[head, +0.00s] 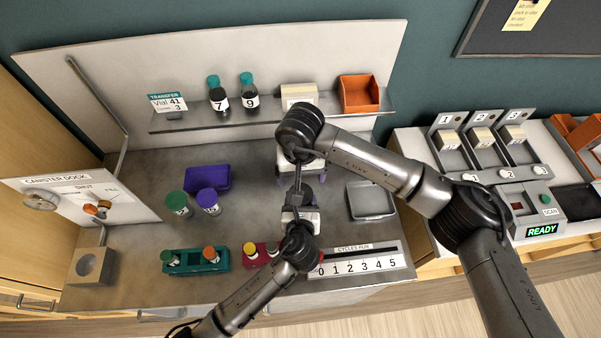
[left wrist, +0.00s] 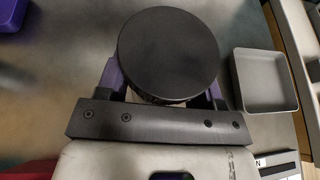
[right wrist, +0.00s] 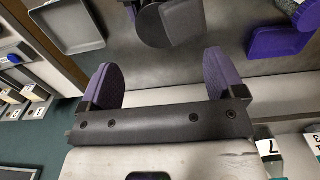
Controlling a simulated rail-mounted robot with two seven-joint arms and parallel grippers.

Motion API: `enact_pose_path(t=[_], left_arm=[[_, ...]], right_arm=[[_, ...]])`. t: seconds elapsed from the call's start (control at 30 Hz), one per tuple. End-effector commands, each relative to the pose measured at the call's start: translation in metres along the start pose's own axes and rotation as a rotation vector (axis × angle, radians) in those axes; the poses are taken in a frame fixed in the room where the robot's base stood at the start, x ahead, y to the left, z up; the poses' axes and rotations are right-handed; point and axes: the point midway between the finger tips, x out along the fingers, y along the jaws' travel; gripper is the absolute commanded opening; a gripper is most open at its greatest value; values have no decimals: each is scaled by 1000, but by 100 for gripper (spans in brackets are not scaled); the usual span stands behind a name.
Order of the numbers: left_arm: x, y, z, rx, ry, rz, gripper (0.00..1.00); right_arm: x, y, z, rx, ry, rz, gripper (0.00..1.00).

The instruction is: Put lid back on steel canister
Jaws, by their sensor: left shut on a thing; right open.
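A round black disc, which looks like the lid (left wrist: 167,50), sits between the purple fingers of my left gripper (left wrist: 163,80), which is shut on it. A paler edge shows under its near rim; I cannot tell whether the steel canister is below. The disc also shows in the right wrist view (right wrist: 152,28), beside a grey metallic part. In the head view my left gripper (head: 300,204) is over the middle of the bench. My right gripper (right wrist: 160,72) is open and empty, apart from the disc and facing it from the back. My arms hide much of this spot.
A grey tray (head: 370,201) lies right of the grippers. Left are green-capped and purple-capped jars (head: 207,200), a purple box (head: 208,178) and a teal rack (head: 195,262). A numbered strip (head: 358,263) runs along the front. A shelf (head: 180,121) with vials spans the back.

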Motion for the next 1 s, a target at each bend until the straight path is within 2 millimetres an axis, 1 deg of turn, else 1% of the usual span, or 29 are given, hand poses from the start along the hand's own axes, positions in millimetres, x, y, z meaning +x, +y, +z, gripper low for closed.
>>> enact_pose_path(t=[0.27, 0.37, 0.47, 0.8, 1.0], left_arm=[[0, 0, 2, -1, -3, -1, 0], [0, 0, 2, -1, -3, -1, 0], [0, 0, 2, -1, -3, -1, 0], [0, 0, 2, -1, -3, -1, 0], [0, 0, 2, -1, -3, -1, 0]], right_arm=[[0, 0, 0, -1, 0, 0, 88], [3, 0, 0, 0, -1, 0, 88], [12, 0, 0, 0, -3, -2, 88], [56, 0, 1, 0, -3, -2, 88], [73, -1, 0, 1, -1, -2, 88]])
